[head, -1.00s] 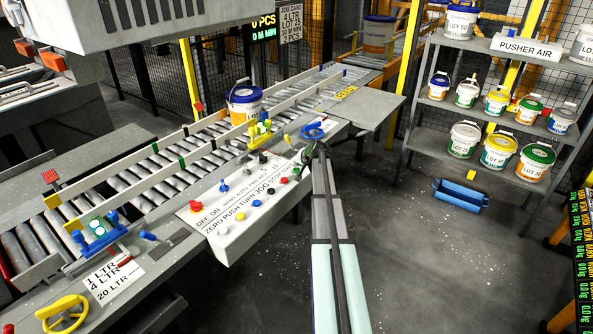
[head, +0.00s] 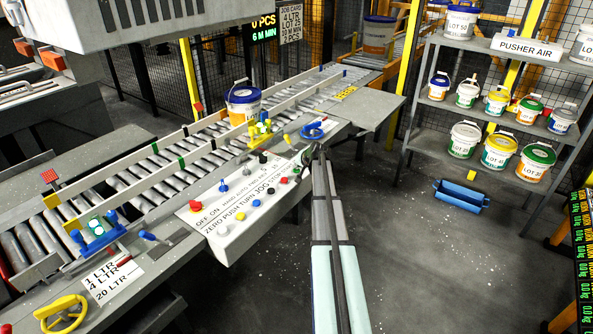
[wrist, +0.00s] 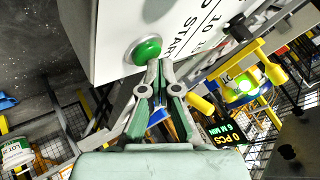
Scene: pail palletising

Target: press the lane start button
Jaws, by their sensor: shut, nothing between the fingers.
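The green start button (wrist: 147,50) sits in a silver ring on the white control panel, beside the printed word START in the wrist view. My gripper (wrist: 157,66) is shut and empty. Its fingertips overlap the lower edge of the green button and seem to be at it; I cannot tell whether they press it. In the head view my gripper (head: 312,151) is at the right end of the control panel (head: 222,238), and the green button is not clearly visible there. The display (head: 262,26) reads 0 PCS and 6 M MIN.
A blue-lidded pail (head: 243,110) stands on the roller lane (head: 205,160) behind the panel. A shelf rack (head: 412,105) with several pails stands at right. The floor between is mostly clear.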

